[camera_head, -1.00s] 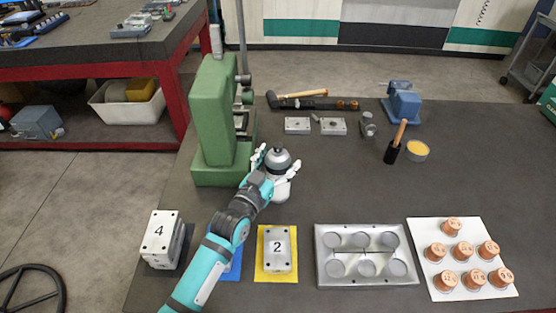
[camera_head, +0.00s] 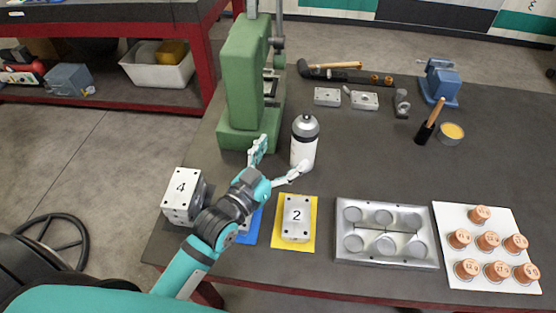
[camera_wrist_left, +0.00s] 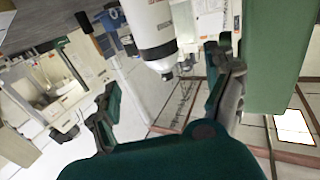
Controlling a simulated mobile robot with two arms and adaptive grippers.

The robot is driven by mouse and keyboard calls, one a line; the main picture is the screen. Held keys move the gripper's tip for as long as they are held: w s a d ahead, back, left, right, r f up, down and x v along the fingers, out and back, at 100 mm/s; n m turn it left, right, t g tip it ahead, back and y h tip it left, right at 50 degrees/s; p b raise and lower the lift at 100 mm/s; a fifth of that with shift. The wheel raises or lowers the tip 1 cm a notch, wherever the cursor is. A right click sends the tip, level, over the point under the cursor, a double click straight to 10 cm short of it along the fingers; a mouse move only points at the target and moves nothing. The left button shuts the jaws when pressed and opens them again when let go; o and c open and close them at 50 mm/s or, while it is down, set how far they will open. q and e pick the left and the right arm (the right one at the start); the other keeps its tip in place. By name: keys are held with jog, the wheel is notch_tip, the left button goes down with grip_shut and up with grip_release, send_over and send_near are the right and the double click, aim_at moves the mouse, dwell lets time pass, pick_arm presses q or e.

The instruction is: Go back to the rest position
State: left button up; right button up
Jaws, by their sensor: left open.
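My left gripper (camera_head: 279,159) is open and empty over the table, at the front left of a white bottle with a grey top (camera_head: 304,143). The bottle stands upright on the dark table, and its base is partly hidden near one finger. I cannot tell whether that finger touches it. In the left wrist view the bottle (camera_wrist_left: 152,32) shows beyond the spread fingers (camera_wrist_left: 165,95), not between them. My left arm comes in from the lower left. My right gripper is not in view.
A green press (camera_head: 243,85) stands left of the bottle. Block 4 (camera_head: 183,195) and block 2 (camera_head: 296,217), on a yellow mat (camera_head: 279,238), lie near the front edge. A mould tray (camera_head: 386,255) and a white sheet with copper pieces (camera_head: 448,225) are at right.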

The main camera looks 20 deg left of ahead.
pick_arm(q)
jog(key=shift+s+a, duration=0.15)
jog(key=shift+s, duration=0.4)
